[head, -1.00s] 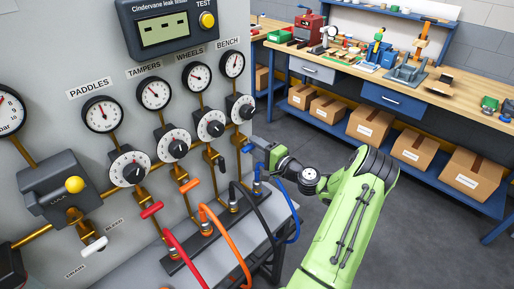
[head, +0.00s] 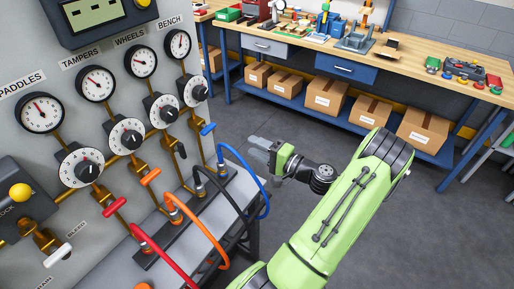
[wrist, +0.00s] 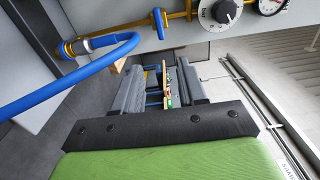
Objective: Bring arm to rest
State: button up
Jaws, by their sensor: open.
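My green arm reaches up from the bottom of the head view. My gripper (head: 262,150) is open and empty, pointing left toward the panel, in free air to the right of the blue valve handle (head: 208,128). In the wrist view, the two grey fingers of my gripper (wrist: 160,82) stand apart with nothing held between them. The blue handle (wrist: 158,22) shows beyond the fingers there, apart from them. A blue hose (head: 263,190) arches up from its fitting just left of and below my gripper. It also crosses the left of the wrist view (wrist: 70,84).
The grey test panel (head: 150,25) with gauges, dials and valves fills the left. Red, orange and black hoses rise from a manifold on a grey shelf below. A wooden workbench (head: 410,62) with boxes beneath stands at the back. The grey floor (head: 440,235) at right is clear.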

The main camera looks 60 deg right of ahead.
dwell(0.4)
jog(key=w+a+r+n+g+y, duration=0.1)
jog(key=w+a+n+g+y, duration=0.15)
jog(key=a+n+g, duration=0.65)
jog(key=w+a+r+n+g+y, duration=0.2)
jog(key=w+a+n+g, duration=0.15)
jog(key=a, duration=1.15)
jog(key=s+a+r+n+h, duration=0.2)
jog(key=s+a+r, duration=0.2)
jog(key=s, duration=0.3)
jog(key=s+a+r+n+h, duration=0.3)
jog(key=s+a+r, duration=0.1)
jog(key=s, duration=0.4)
jog(key=shift+s+a+r, duration=0.15)
jog(key=shift+s+r, duration=0.1)
grip_shut()
